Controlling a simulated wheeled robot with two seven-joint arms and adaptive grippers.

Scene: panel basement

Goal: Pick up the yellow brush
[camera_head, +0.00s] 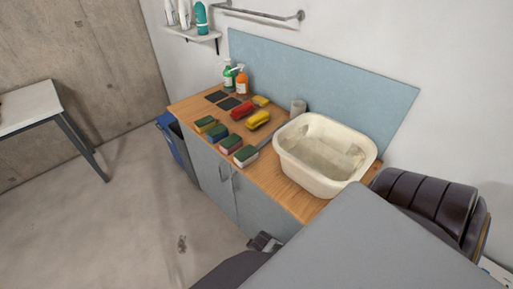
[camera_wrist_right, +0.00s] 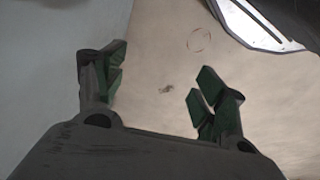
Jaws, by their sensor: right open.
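The yellow brush (camera_head: 257,119) lies on the wooden counter in the head view, left of the cream basin. It appears to be the yellow block in the middle of the counter, beside a red one (camera_head: 241,110); its bristles cannot be made out. My right gripper (camera_wrist_right: 160,95) is open and empty in the right wrist view, its two green-padded fingers apart above bare floor. The brush does not show in that view. A dark gripper-like part of mine shows at the bottom of the head view, in front of the cabinet and apart from the brush. My left gripper cannot be identified.
Several green-topped sponges (camera_head: 218,133) line the counter's front. The basin (camera_head: 325,155) fills its right part. Spray bottles (camera_head: 242,82), dark pads (camera_head: 229,103) and a grey cup (camera_head: 298,107) stand or lie behind. A blue bin (camera_head: 172,142) is left of the cabinet; floor beyond is clear.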

